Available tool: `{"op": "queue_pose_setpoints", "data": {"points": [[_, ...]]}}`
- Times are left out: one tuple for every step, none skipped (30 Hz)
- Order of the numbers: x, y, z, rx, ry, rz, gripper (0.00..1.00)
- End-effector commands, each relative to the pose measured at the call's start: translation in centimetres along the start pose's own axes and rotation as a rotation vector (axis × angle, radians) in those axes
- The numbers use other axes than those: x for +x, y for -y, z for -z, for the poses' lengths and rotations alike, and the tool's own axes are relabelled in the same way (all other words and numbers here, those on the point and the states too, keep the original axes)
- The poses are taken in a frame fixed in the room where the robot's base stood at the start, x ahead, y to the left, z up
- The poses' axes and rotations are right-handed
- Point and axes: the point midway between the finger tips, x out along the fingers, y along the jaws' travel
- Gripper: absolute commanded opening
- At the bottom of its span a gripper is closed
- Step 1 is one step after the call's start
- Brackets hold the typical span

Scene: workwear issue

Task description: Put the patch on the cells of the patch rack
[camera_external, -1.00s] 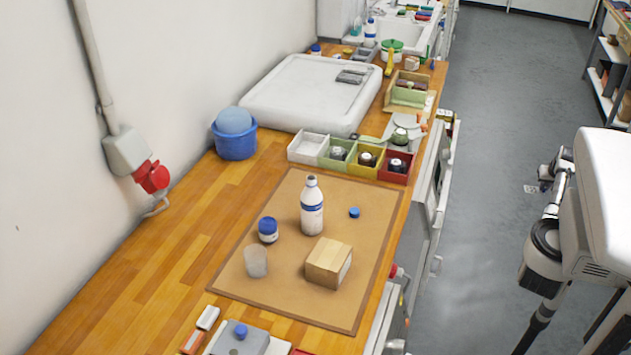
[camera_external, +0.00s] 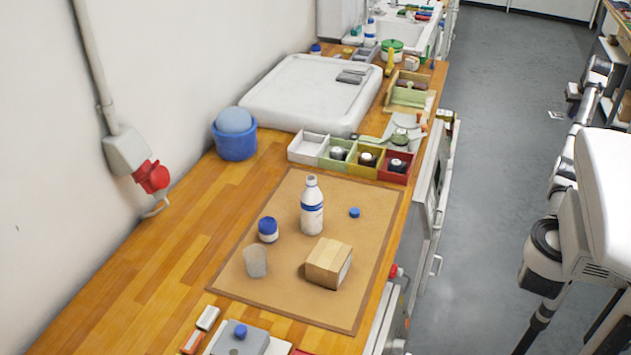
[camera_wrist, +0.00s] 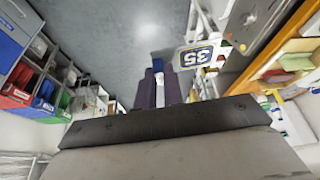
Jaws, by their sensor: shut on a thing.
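The patch (camera_wrist: 197,57) is a small pale-edged piece with a dark blue field reading "35", upside down in the wrist view. My gripper (camera_wrist: 160,76) is shut, with dark purplish fingers, and the patch sticks out to the right of the fingertips; the contact itself is hard to make out. In the external view a small pale piece (camera_external: 556,115), likely the patch, shows over the grey floor left of my arm. I cannot tell which thing is the patch rack.
A wooden counter (camera_external: 190,255) holds a brown mat (camera_external: 285,285) with a white bottle (camera_external: 312,210) and a cardboard box (camera_external: 328,262). Coloured compartments (camera_external: 308,149) stand behind. Shelving with bins (camera_wrist: 45,88) is at left in the wrist view. The floor (camera_external: 500,90) is clear.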

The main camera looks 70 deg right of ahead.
Motion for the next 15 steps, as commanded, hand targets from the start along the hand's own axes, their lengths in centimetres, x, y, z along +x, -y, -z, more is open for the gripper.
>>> {"op": "queue_pose_setpoints", "data": {"points": [[-1.1,0.1,0.4,-0.001,-0.002,0.0,0.0],[-1.5,0.1,0.6,-0.001,0.0,0.0,0.0],[-1.7,0.0,0.7,0.0,0.0,0.0,0.0],[-2.0,0.0,0.8,0.0,-0.001,0.0,0.0],[-2.3,0.0,1.0,0.0,-0.001,0.0,0.0],[-2.7,0.0,1.1,0.0,-0.001,0.0,0.0],[-3.0,0.0,1.2,-0.001,-0.001,0.0,0.0],[-3.3,0.0,1.3,-0.001,-0.001,0.0,0.0],[-3.7,0.0,1.5,-0.001,-0.001,0.0,0.0],[-3.7,0.5,1.6,-0.008,-0.001,0.003,0.0],[-3.6,1.3,1.9,-0.022,0.0,0.007,0.0],[-3.6,2.2,2.2,-0.036,0.0,0.014,0.0],[-3.7,2.8,2.4,-0.046,-0.001,0.017,0.0],[-3.8,3.4,2.6,-0.055,-0.001,0.021,0.0],[-3.9,4.6,2.9,-0.074,-0.001,0.029,0.0]]}}
